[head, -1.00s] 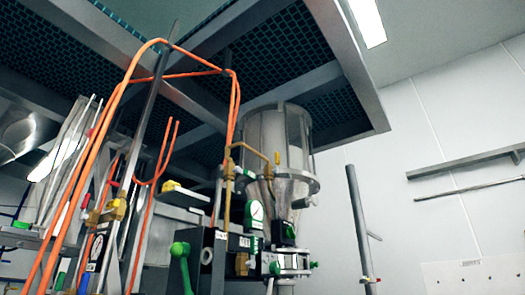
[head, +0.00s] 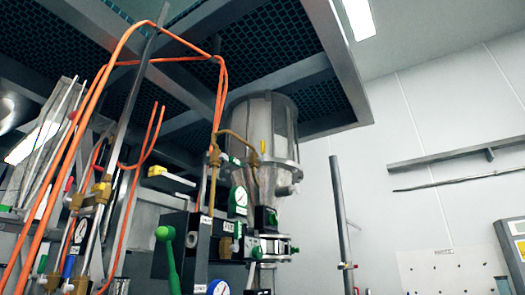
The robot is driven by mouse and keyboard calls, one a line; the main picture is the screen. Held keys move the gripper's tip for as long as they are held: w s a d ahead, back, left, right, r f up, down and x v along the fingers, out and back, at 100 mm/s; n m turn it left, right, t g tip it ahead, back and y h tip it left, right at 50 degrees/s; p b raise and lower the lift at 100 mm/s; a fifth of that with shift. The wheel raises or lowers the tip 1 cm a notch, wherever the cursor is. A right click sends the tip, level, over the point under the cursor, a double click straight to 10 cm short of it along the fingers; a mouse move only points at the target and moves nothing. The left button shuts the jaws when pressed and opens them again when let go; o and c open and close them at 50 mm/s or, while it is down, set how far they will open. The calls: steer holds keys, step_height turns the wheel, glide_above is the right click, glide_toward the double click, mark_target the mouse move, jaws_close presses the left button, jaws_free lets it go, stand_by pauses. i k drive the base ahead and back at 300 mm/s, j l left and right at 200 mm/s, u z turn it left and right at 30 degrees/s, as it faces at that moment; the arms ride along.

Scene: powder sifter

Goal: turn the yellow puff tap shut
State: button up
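Several yellow parts show, and I cannot tell which is the puff tap. A small upright yellow lever (head: 262,147) is at the lower side of the clear hopper (head: 262,125), by a bent brass pipe (head: 240,140). A yellow handle (head: 158,171) lies flat left of the hopper. Another yellow handle (head: 101,192) is on a brass valve among the orange hoses at left. My gripper is not in view.
Orange hoses (head: 98,85) and metal rods crowd the left. A dark block with a green lever (head: 168,255) and gauges stands below the hopper. A grey post (head: 340,220) stands right of it. A grid-panelled frame hangs overhead.

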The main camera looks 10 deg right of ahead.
mark_target(262, 143)
steer(key=i+l+u, duration=0.15)
steer(key=i+l, duration=0.45)
steer(key=i+l+u, duration=0.15)
steer(key=i+l, duration=0.45)
steer(key=l, duration=0.15)
